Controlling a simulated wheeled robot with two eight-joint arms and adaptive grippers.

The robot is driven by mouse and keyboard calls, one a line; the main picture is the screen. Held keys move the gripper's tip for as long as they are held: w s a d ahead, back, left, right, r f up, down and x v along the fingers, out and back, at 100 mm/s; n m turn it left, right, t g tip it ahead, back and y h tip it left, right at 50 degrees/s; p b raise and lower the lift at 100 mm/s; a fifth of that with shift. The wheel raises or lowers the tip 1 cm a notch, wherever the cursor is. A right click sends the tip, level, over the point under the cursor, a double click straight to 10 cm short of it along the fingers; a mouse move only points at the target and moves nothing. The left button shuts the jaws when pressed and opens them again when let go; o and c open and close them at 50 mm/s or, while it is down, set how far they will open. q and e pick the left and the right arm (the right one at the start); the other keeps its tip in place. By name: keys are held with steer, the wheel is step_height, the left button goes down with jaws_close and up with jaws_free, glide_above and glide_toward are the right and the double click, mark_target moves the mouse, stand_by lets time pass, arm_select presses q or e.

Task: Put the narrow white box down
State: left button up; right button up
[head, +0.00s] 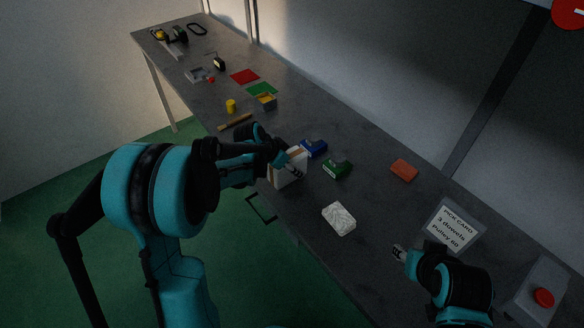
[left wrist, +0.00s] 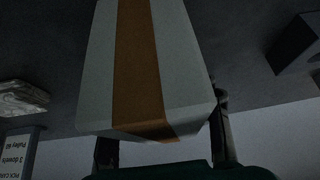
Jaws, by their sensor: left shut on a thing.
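The narrow white box (head: 290,177) has a brown tape stripe and is held in my left gripper (head: 284,160), near the front edge of the bench (head: 375,195). In the left wrist view the box (left wrist: 185,55) fills the upper middle, between the two dark fingers. I cannot tell whether its underside touches the bench. My right gripper (head: 399,253) is low over the front of the bench, apart from the box; its opening is too small to read.
A blue block (head: 314,148) and a green block (head: 337,169) stand close right of the box. A white marbled block (head: 339,219) lies nearer the front. An orange-red block (head: 404,170), a pick card (head: 456,226) and a red button (head: 543,297) are farther right.

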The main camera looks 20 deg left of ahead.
arm_select(q)
steer(key=shift+f, duration=0.15)
steer(key=o, duration=1.3)
